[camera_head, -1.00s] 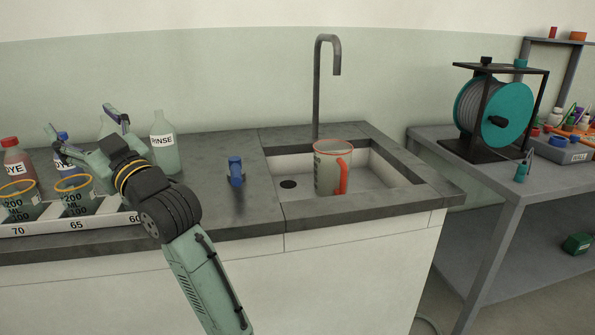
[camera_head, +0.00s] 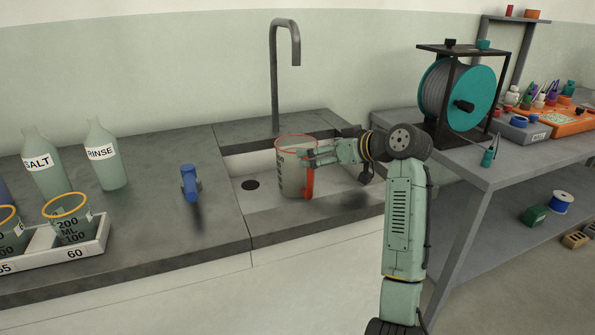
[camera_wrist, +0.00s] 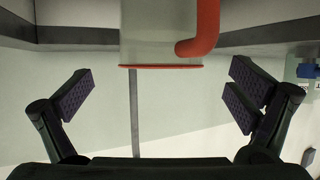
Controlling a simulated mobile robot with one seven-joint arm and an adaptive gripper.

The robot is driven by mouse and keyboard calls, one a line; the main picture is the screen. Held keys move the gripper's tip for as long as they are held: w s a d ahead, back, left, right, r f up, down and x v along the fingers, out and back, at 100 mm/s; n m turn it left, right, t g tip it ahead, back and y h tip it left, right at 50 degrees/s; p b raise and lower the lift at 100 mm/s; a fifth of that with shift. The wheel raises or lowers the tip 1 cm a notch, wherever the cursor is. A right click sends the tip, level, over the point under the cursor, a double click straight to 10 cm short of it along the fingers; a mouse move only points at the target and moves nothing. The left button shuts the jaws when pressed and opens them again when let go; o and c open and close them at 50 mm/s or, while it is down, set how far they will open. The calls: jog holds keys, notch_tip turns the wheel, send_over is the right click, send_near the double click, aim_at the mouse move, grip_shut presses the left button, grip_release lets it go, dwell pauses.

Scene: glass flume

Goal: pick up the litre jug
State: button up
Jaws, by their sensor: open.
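The litre jug (camera_head: 291,174) stands upright in the sink. It is grey and translucent, with a red rim and a red handle on its right side. In the wrist view the jug (camera_wrist: 158,30) and its red handle (camera_wrist: 206,28) show at the top centre, ahead of my jaws. My gripper (camera_head: 312,157) reaches in from the right at the height of the jug's upper part and partly covers the handle in the head view. In the wrist view my gripper (camera_wrist: 160,95) is open, with the fingers wide apart and nothing between them. I cannot tell whether a finger touches the jug.
The sink (camera_head: 240,197) has a tall grey tap (camera_head: 274,80) behind the jug. Bottles and a tray of beakers (camera_head: 92,247) are farther left. A bench with a cable reel (camera_head: 458,95) is at right.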

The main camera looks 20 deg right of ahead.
aim_at(301, 147)
jog(key=p+x, duration=0.2)
jog(key=x, duration=0.5)
jog(key=shift+a+r, duration=0.15)
jog(key=shift+r, duration=0.25)
jog(key=shift+w, duration=0.1)
jog(key=shift+c, duration=0.5)
jog(key=c, duration=1.4)
